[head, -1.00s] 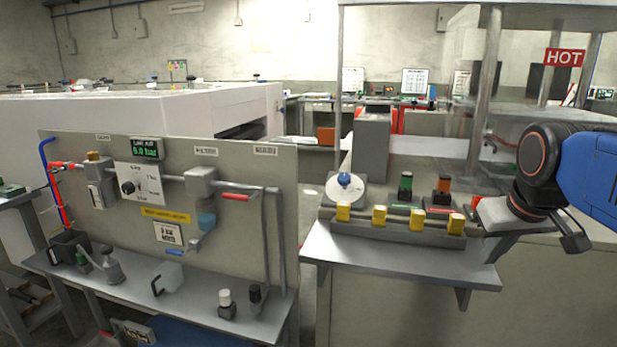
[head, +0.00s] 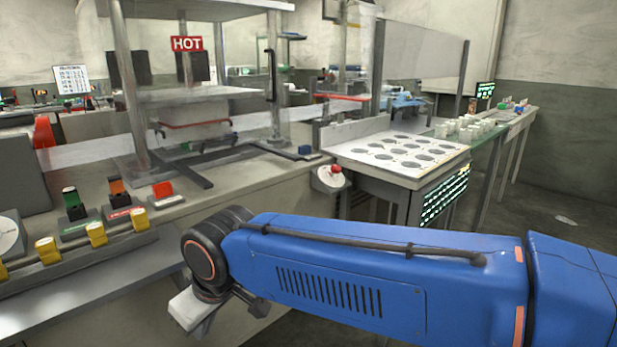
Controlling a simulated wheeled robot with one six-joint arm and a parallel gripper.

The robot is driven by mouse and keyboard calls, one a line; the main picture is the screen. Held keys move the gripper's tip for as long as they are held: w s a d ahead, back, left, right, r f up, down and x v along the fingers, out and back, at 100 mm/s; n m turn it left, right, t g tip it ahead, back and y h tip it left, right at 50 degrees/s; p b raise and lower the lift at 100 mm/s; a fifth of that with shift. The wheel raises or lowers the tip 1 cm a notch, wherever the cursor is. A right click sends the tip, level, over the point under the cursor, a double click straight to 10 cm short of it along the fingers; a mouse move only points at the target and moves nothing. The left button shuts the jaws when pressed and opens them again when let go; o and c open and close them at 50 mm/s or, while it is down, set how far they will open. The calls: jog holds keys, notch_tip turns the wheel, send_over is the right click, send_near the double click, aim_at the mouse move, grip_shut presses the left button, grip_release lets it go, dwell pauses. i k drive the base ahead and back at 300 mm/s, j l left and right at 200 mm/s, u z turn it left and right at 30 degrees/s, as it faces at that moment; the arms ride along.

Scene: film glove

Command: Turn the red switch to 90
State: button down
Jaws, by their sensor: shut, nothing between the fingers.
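A red knob (head: 336,169) sits on a round pale dial plate (head: 330,179) at the front edge of the bench, right of centre. The plate's markings are too small to read. My gripper (head: 205,316) is at the lower left, below the dark wrist joint, shut and empty. It is in front of the bench, well to the left of the red knob and apart from it. The wrist partly hides its fingers.
Yellow blocks (head: 97,233) and green, orange and red switches stand on the panel at left. Another red piece (head: 162,189) is among them. A press frame with a HOT sign (head: 187,43) stands behind. A table with round holes (head: 395,152) is right of the dial.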

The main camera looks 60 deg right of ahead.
aim_at(335, 168)
jog(key=z, duration=1.8)
jog(key=i+l+u, duration=0.1)
jog(key=i+l, duration=0.1)
jog(key=i, duration=0.1)
